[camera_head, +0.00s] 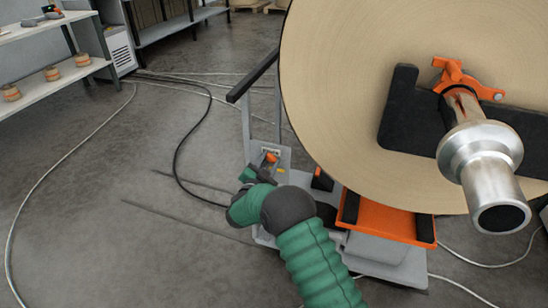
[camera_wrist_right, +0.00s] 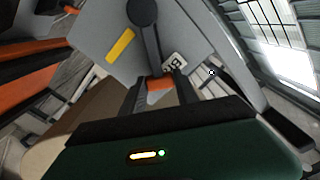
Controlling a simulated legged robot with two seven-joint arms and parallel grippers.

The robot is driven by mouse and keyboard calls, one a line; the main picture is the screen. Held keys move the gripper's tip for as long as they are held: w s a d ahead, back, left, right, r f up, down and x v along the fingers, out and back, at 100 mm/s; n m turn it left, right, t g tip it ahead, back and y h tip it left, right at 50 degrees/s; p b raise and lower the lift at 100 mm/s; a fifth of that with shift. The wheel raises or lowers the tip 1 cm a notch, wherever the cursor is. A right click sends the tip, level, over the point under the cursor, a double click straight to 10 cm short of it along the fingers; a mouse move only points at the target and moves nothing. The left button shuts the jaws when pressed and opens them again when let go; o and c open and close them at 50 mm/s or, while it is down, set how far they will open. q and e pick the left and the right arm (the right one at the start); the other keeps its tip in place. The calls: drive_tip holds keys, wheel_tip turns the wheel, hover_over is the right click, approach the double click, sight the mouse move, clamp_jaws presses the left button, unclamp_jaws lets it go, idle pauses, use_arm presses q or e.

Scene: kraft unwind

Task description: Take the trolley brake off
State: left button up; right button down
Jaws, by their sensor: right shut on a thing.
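The trolley (camera_head: 375,262) is grey and orange and stands under a big kraft roll (camera_head: 345,90). On its upright grey panel (camera_wrist_right: 95,25) is the brake lever (camera_wrist_right: 150,45), dark with a round pivot and an orange end. My right gripper (camera_wrist_right: 160,88) is shut on the lever's orange end, one finger on each side. In the head view my right gripper (camera_head: 262,169) is at the panel, its fingers partly hidden by my wrist, and a bit of orange shows beside them. My left gripper is in neither view.
A metal shaft (camera_head: 480,150) with an orange clamp (camera_head: 465,80) sticks out of the roll towards me. The trolley's dark push bar (camera_head: 252,76) rises behind my gripper. A black cable (camera_head: 178,150) lies on the floor; a shelf (camera_head: 50,85) stands at the left.

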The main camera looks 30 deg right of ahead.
drive_tip(key=shift+w+a+r+n+p, duration=0.25)
drive_tip(key=shift+w+a+n+p, duration=0.45)
drive_tip(key=shift+n+p, duration=0.5)
drive_tip(key=shift+a, duration=0.1)
drive_tip(key=c, duration=0.9)
unclamp_jaws()
drive_tip(key=shift+r, duration=0.1)
drive_tip(key=p+v, duration=0.3)
drive_tip(key=v, duration=1.3)
drive_tip(key=shift+s+a+p, duration=0.25)
drive_tip(key=shift+s+p, duration=0.05)
drive_tip(key=shift+p, duration=0.1)
